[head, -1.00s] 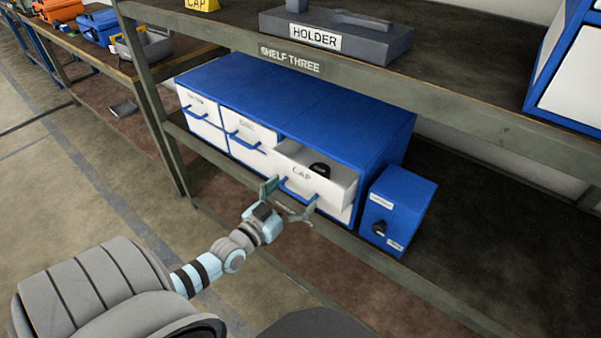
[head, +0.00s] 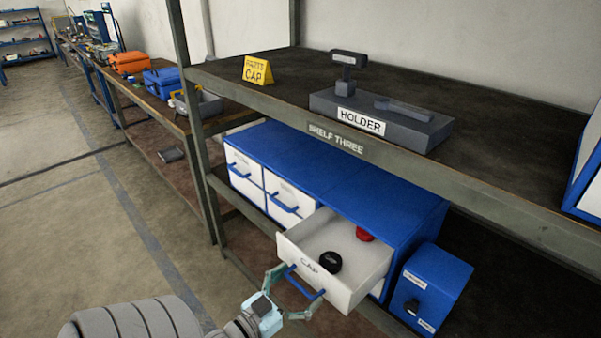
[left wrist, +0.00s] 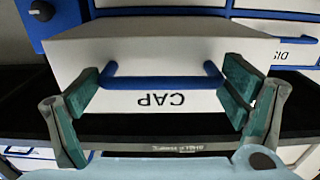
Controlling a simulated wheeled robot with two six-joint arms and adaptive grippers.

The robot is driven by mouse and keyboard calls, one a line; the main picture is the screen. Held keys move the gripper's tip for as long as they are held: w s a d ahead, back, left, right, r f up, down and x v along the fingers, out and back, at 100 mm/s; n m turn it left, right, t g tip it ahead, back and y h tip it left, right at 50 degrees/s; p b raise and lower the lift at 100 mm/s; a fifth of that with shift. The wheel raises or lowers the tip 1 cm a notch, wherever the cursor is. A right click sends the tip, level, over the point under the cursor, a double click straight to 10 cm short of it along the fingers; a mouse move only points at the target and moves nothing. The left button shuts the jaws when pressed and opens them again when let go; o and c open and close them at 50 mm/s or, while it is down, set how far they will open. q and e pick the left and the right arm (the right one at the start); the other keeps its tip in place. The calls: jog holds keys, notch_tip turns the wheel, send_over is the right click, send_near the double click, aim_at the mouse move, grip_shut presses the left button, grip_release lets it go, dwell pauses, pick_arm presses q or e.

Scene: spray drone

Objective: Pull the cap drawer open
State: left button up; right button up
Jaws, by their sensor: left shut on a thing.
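The cap drawer (head: 291,246) is a white drawer marked CAP, in the lower right of the blue cabinet (head: 330,176). It stands well out from the cabinet. A black round cap (head: 330,262) and a red thing (head: 365,234) lie inside. My left gripper (head: 296,290) is at the drawer front, shut on the blue handle (head: 302,283). In the left wrist view, its green finger pads sit at both ends of the handle (left wrist: 163,82), and the drawer front (left wrist: 195,101) shows CAP upside down. My right gripper is not in view.
A blue box with a black knob (head: 437,284) stands just right of the drawer. The shelf above holds a grey holder (head: 360,108) and a yellow CAP sign (head: 257,70). A grey shelf post (head: 190,120) stands left of the cabinet. The floor at left is clear.

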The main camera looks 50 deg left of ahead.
pick_arm(q)
jog(key=o, duration=1.4)
jog(key=shift+r, duration=0.15)
jog(key=shift+a, duration=0.1)
jog(key=shift+s, duration=0.35)
jog(key=s, duration=1.1)
jog(key=shift+s, duration=0.2)
jog(key=shift+f, duration=0.2)
